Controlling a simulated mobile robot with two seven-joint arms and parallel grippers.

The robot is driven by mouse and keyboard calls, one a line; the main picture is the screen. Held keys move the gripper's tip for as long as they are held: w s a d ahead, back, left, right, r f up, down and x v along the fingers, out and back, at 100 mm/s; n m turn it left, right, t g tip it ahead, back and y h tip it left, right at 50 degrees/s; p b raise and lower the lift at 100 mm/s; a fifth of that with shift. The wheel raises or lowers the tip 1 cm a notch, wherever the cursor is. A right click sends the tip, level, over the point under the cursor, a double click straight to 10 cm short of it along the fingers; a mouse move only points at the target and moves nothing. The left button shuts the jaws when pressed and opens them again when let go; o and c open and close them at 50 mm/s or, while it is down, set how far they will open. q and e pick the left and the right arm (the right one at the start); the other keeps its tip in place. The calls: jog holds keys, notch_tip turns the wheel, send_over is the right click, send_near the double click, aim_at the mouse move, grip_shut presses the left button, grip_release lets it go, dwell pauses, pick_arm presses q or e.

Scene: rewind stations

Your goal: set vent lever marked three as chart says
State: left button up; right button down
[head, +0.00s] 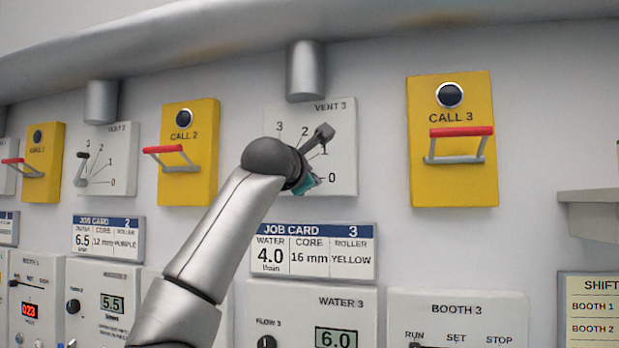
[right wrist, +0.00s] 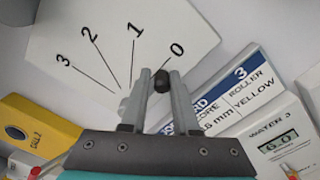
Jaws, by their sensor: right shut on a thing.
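The vent 3 panel (head: 348,180) is a white plate on the wall with a fan of lines numbered 3, 2, 1, 0; its scale also shows in the right wrist view (right wrist: 60,30). My right gripper (head: 322,134) reaches over it and covers part of the scale. In the right wrist view its fingers (right wrist: 160,80) are shut on the vent 3 lever's black knob (right wrist: 162,82). The lever's stem is hidden. My left gripper is out of view.
Job card 3 (head: 312,230) hangs below, with the water 3 box (head: 340,298) under it. The yellow call 3 box (head: 455,190) with a red handle juts out at right. A chart headed SHIFT (head: 592,285) is cut off by the right edge.

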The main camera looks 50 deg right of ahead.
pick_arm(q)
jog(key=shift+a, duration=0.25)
pick_arm(e)
jog(key=shift+w+f, duration=0.15)
jog(key=shift+f, duration=0.4)
jog(key=c, duration=0.8)
grip_release()
jog(key=shift+r, duration=0.1)
jog(key=shift+c, duration=0.2)
jog(key=shift+o, duration=0.4)
jog(key=shift+r, duration=0.1)
jog(key=shift+a, duration=0.1)
pick_arm(q)
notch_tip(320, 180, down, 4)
jog(key=b, duration=0.3)
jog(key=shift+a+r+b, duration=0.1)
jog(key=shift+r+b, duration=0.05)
jog(key=shift+b, duration=0.15)
pick_arm(e)
jog(key=v, duration=1.5)
jog(key=shift+r, duration=0.15)
